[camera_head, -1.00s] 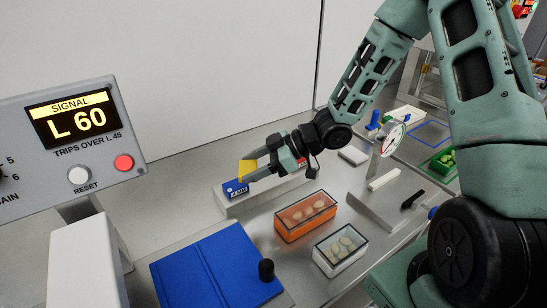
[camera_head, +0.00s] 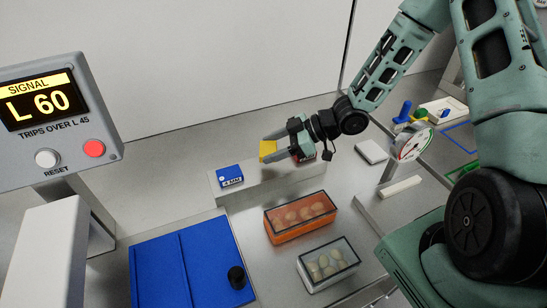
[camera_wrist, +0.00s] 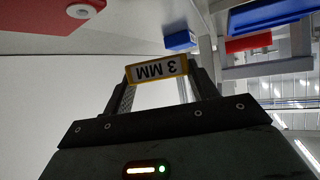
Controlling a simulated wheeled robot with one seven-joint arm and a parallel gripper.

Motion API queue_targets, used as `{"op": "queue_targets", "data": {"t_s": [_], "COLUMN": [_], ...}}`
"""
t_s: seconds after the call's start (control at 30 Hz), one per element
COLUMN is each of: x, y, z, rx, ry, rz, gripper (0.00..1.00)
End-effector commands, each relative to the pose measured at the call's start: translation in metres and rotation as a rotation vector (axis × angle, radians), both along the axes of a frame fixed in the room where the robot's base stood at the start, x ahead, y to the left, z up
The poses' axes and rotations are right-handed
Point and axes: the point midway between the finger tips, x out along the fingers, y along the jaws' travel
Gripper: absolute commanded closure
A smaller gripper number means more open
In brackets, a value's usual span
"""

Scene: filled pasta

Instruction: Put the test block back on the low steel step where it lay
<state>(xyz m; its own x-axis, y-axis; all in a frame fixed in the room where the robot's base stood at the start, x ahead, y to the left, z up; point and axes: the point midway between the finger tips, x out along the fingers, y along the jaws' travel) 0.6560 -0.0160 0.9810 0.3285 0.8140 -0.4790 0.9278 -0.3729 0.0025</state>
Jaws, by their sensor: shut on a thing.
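The yellow test block (camera_head: 267,150) is between the fingertips of my gripper (camera_head: 272,148). It reads "3 MM", upside down, in the wrist view (camera_wrist: 157,69). My gripper is shut on it and holds it over the low steel step (camera_head: 216,190). The block is at about the middle of the step's length; whether it is clear of the top I cannot tell. The blue block (camera_head: 230,176), marked "4 MM", sits on the step's left end. A red block (camera_head: 306,156) at the right is partly hidden by my gripper.
An orange lidded bin (camera_head: 298,222) and a white lidded bin (camera_head: 325,267) with pasta stand in front of the step. A round dial gauge (camera_head: 412,144) stands at the right.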

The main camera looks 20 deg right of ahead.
Motion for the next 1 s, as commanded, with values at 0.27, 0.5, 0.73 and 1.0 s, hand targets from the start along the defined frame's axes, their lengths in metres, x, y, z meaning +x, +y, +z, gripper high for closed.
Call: {"op": "queue_targets", "data": {"t_s": [0.27,0.5,0.73,1.0], "x": [0.0,0.0,0.0,0.0], "y": [0.001,0.0,0.0,0.0], "z": [-0.034,-0.042,-0.046,-0.045], "rx": [0.002,0.0,0.0,0.0], "ry": [0.003,-0.001,0.0,0.0], "rz": [0.0,0.0,0.0,0.0], "gripper": [0.69,0.69,0.69,0.2]}}
